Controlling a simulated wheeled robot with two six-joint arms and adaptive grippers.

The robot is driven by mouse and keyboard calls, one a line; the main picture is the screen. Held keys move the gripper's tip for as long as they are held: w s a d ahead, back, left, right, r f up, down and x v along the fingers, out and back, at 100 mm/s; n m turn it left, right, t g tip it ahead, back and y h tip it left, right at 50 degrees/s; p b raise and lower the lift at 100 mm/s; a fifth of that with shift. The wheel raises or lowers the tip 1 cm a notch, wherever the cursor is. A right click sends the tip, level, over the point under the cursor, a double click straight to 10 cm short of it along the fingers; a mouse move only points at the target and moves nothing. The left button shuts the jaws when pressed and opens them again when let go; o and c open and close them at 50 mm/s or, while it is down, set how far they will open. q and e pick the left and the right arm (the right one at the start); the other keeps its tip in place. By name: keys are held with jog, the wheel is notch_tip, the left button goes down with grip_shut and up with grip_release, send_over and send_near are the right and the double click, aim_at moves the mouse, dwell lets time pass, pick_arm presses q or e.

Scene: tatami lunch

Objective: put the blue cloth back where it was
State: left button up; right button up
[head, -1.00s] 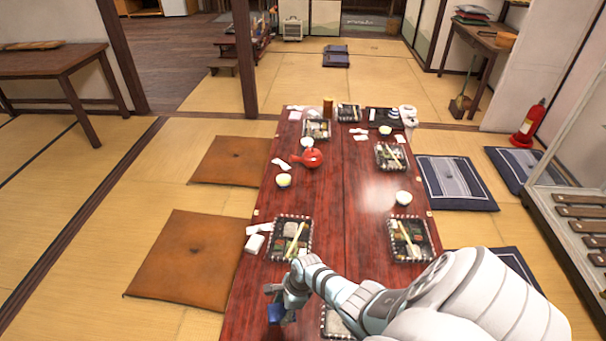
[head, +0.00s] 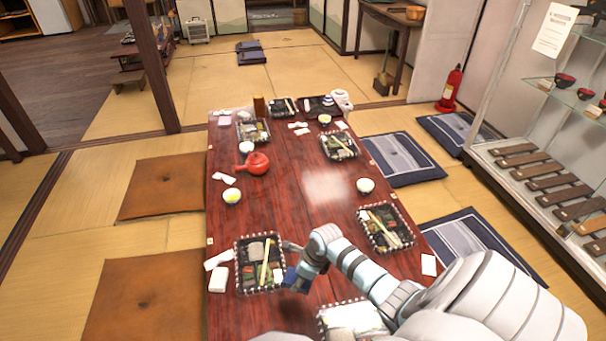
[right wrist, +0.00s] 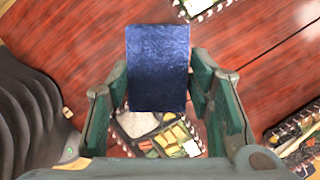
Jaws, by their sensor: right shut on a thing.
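The blue cloth (right wrist: 157,68) is a dark blue, flat rectangle in the right wrist view. It sits between the fingers of my right gripper (right wrist: 158,92), which is shut on it. In the head view the cloth (head: 290,277) is a small blue patch beside my right gripper (head: 296,283). The gripper holds it over the red-brown table (head: 290,215), just right of the near-left bento tray (head: 260,291). Much of the cloth is hidden by the hand in the head view. My left gripper is not in view.
Other bento trays, including the near-right one (head: 386,228), stand along the table. A red teapot (head: 256,163) and small cups (head: 365,186) stand farther back. A white card (head: 429,265) lies at the right edge. Cushions lie on both sides. The table's middle is mostly clear.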

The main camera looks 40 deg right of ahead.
jog(key=shift+s+d+f+m+h+b, duration=0.2)
jog(key=shift+d+f+m+h+b, duration=0.2)
jog(key=shift+m+b, duration=0.7)
pick_arm(q)
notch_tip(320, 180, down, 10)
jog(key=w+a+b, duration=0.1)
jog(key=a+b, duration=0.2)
jog(key=b, duration=0.3)
pick_arm(e)
notch_tip(320, 180, down, 15)
jog(key=b, duration=0.4)
jog(key=shift+d+f, duration=0.1)
jog(key=shift+f, duration=0.1)
notch_tip(320, 180, down, 4)
jog(key=b, duration=0.3)
jog(key=shift+r, duration=0.2)
jog(key=shift+f, duration=0.15)
jog(key=o, duration=1.5)
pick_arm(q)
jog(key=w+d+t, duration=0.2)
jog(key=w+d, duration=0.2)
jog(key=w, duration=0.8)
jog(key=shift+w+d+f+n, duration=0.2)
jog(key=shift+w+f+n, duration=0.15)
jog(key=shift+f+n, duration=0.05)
